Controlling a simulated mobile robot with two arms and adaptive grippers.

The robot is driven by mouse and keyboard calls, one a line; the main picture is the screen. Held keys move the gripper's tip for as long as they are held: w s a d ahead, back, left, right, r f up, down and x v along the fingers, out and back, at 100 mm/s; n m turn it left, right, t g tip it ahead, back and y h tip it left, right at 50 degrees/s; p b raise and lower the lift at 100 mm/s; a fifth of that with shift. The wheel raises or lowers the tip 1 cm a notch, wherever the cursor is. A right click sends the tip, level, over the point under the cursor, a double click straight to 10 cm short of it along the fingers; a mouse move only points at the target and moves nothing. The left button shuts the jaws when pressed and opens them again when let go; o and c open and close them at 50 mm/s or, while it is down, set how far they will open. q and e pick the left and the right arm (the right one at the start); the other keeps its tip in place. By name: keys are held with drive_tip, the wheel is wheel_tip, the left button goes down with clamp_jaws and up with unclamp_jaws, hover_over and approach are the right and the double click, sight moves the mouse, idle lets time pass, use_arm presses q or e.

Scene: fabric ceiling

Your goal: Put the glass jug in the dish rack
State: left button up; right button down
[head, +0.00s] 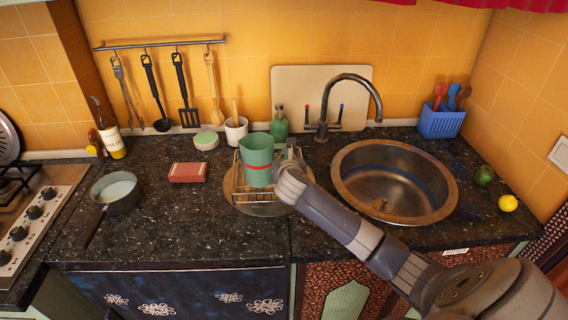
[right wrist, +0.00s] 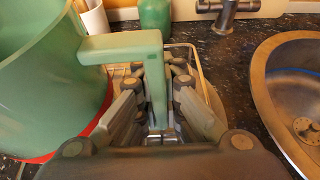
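The jug (head: 258,150) is green with a red band and stands about upright at the dish rack, over its wire bars. I cannot tell whether its base rests on the rack. The dish rack (head: 240,192) is a wire frame on a round base, left of the sink. My right gripper (head: 288,160) is at the jug's right side. In the right wrist view, the fingers of my right gripper (right wrist: 157,98) close on both sides of the jug's handle (right wrist: 157,75), and the jug's body (right wrist: 50,85) is at the left. My left gripper is out of view.
The sink (head: 395,180) with its tap (head: 345,80) lies to the right. A white cup (head: 236,132) and a green bottle (head: 279,125) stand close behind the rack. A red box (head: 188,172) and a pot (head: 118,195) are to the left.

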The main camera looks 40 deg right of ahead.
sight(266, 160)
drive_tip(key=shift+w+d, duration=0.3)
drive_tip(key=shift+w, duration=0.5)
wheel_tip(266, 160, down, 3)
drive_tip(key=shift+r+p, duration=0.15)
drive_tip(key=shift+p, duration=0.15)
drive_tip(key=shift+f, duration=0.45)
drive_tip(key=c, duration=1.8)
unclamp_jaws()
drive_tip(key=shift+f, duration=0.15)
drive_tip(key=shift+o, duration=0.2)
drive_tip(key=v, duration=1.2)
